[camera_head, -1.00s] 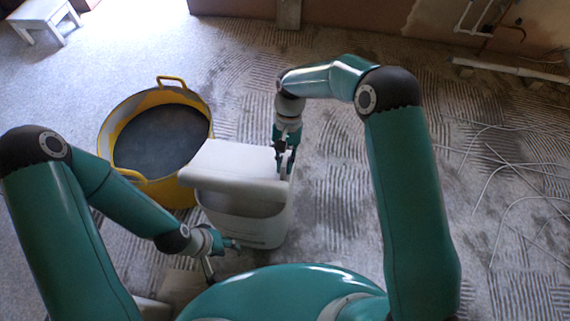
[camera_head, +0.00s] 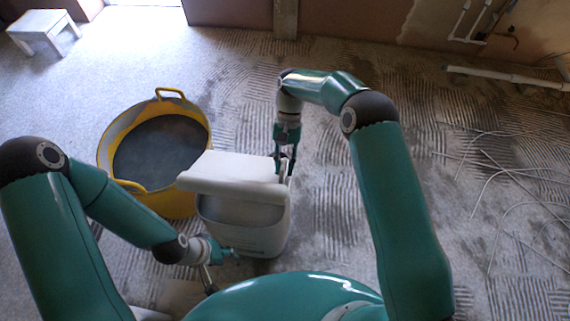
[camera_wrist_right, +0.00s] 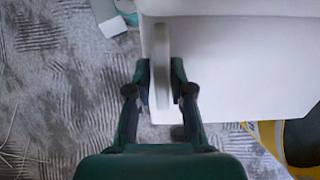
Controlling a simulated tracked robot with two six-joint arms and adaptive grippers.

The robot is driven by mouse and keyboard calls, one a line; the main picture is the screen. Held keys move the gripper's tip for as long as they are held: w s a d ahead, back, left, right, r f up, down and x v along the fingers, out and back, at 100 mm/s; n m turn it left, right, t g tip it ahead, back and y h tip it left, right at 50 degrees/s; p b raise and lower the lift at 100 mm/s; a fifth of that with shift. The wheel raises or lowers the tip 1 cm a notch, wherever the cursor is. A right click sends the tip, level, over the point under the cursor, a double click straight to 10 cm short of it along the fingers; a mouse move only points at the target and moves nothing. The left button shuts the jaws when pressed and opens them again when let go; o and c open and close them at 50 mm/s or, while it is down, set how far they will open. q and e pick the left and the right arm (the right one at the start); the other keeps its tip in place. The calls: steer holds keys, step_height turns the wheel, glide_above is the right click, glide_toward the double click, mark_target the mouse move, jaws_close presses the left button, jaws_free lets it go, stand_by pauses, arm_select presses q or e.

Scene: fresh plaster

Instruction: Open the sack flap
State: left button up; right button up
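The sack (camera_head: 255,235) is a white, box-shaped bag on the floor in front of me. Its pale flap (camera_head: 225,172) is a broad panel over the top, with its thick near edge raised above a shaded gap at the front. My right gripper (camera_head: 285,168) points down at the flap's right end. In the right wrist view its fingers (camera_wrist_right: 160,85) lie either side of an upright pale strip (camera_wrist_right: 161,60) on the flap's edge, closed on it. My left gripper (camera_head: 222,268) is low at the sack's near left, its fingers spread and nothing between them.
A yellow tub (camera_head: 150,200) with dark grey contents stands close to the sack's left. A small white stool (camera_head: 45,32) is at the far left. Pale cables (camera_head: 500,175) and a white pipe (camera_head: 510,77) lie at the right. The ridged floor right of the sack is clear.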

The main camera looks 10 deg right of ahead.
steer(key=shift+o, duration=1)
steer(key=shift+r, duration=0.1)
steer(key=v, duration=0.7)
steer(key=shift+w, duration=0.2)
